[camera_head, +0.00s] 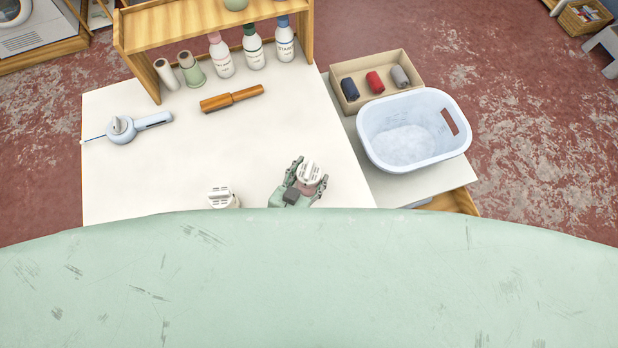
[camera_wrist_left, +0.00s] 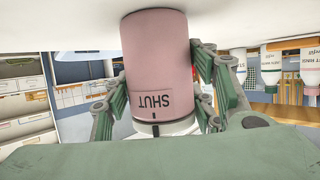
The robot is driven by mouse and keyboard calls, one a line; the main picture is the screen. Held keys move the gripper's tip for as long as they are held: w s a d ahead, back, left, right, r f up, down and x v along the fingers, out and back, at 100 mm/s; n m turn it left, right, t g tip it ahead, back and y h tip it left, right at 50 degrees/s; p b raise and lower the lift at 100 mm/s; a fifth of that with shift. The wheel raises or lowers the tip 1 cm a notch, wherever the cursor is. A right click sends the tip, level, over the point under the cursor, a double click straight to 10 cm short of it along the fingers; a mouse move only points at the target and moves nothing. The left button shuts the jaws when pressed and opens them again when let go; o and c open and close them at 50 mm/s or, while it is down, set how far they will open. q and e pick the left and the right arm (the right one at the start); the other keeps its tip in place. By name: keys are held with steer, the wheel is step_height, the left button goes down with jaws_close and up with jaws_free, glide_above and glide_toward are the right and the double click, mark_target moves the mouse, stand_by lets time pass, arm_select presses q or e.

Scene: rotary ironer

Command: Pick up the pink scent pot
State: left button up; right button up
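The pink scent pot (camera_head: 308,187) stands near the front of the white worktop, right of its middle, under a white slotted cap. In the left wrist view the pink pot (camera_wrist_left: 156,52) fills the middle, with an upside-down "SHUT" label. My left gripper (camera_head: 308,176) has a finger on each side of the pot. In the wrist view both fingers of the left gripper (camera_wrist_left: 160,78) appear to touch its sides. I cannot tell whether its base is clear of the worktop. My right gripper is in neither view.
Another white-capped pot (camera_head: 222,197) stands to the left, partly hidden. A pale blue iron-like tool (camera_head: 122,130), a wooden roller (camera_head: 231,98) and bottles (camera_head: 221,57) are farther back. A blue-white tub (camera_head: 413,130) stands right. The worktop's middle (camera_head: 240,140) is clear.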

mark_target(309, 168)
arm_select(q)
steer(key=c, duration=0.7)
steer(key=shift+o, duration=0.2)
step_height(309, 168, up, 10)
steer(key=shift+f, duration=0.1)
step_height(309, 168, down, 7)
steer(key=shift+r, duration=0.1)
stand_by(0.5)
steer(key=shift+f, duration=1.3)
steer(key=shift+f, duration=0.2)
